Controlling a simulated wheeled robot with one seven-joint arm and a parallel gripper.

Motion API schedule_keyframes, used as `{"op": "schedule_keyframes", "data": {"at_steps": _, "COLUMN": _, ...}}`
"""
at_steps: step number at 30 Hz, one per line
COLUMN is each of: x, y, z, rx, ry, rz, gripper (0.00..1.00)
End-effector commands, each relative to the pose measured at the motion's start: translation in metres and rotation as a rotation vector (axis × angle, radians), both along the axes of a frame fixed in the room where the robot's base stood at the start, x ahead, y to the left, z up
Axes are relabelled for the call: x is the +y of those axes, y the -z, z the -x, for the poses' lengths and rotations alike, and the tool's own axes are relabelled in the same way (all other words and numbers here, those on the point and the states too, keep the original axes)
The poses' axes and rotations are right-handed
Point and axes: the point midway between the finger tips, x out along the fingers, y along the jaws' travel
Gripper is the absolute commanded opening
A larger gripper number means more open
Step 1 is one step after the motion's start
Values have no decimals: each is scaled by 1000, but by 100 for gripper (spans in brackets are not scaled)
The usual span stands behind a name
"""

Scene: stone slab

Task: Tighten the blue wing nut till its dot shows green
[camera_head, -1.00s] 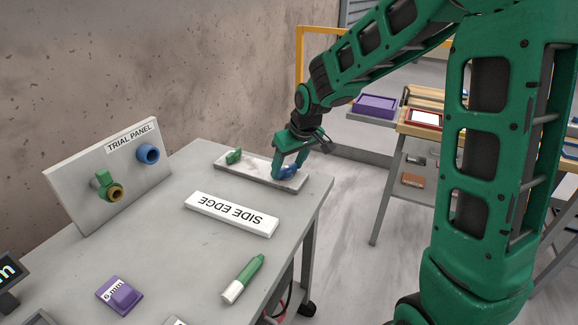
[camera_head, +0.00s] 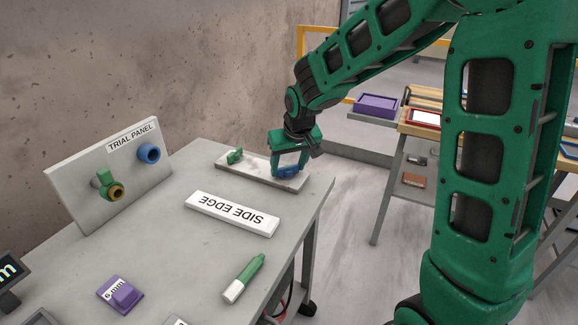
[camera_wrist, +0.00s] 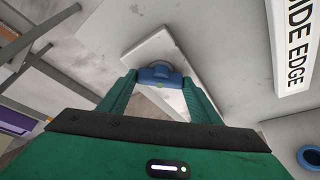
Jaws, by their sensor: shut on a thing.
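The blue wing nut (camera_head: 288,172) sits at the near right end of a pale stone slab (camera_head: 250,171) on the grey table. My gripper (camera_head: 289,167) reaches down from above and is shut on the blue wing nut. In the wrist view the blue wing nut (camera_wrist: 155,74) lies between my two green fingers (camera_wrist: 160,84), with a round grey piece just beyond it. A tiny dot shows on its near side; it looks greenish, but is too small to be sure. A green wing nut (camera_head: 235,156) stands at the slab's other end.
A trial panel (camera_head: 110,175) with a blue ring (camera_head: 149,153) and a green-and-brass fitting (camera_head: 114,191) stands at the left. A "SIDE EDGE" block (camera_head: 232,214), a green marker (camera_head: 243,279) and a purple 6 mm block (camera_head: 121,295) lie on the table. The table edge is close right of the slab.

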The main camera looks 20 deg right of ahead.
Motion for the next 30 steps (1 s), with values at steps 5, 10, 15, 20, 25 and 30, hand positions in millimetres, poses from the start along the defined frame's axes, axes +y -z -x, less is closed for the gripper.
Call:
{"op": "schedule_keyframes", "data": {"at_steps": 5, "x": -1, "y": -2, "z": -2, "rx": -6, "ry": 1, "rz": 0, "gripper": 77}}
{"op": "schedule_keyframes", "data": {"at_steps": 10, "x": 0, "y": -1, "z": -1, "rx": -4, "ry": 0, "rz": 0, "gripper": 77}}
{"op": "schedule_keyframes", "data": {"at_steps": 15, "x": 0, "y": -8, "z": 2, "rx": -4, "ry": 0, "rz": 0, "gripper": 77}}
{"op": "schedule_keyframes", "data": {"at_steps": 20, "x": -1, "y": -30, "z": 10, "rx": -8, "ry": 0, "rz": 1, "gripper": 77}}
{"op": "schedule_keyframes", "data": {"at_steps": 25, "x": -1, "y": -61, "z": 22, "rx": -7, "ry": 0, "rz": 0, "gripper": 77}}
{"op": "schedule_keyframes", "data": {"at_steps": 30, "x": -1, "y": -85, "z": 32, "rx": -6, "ry": 1, "rz": -1, "gripper": 77}}
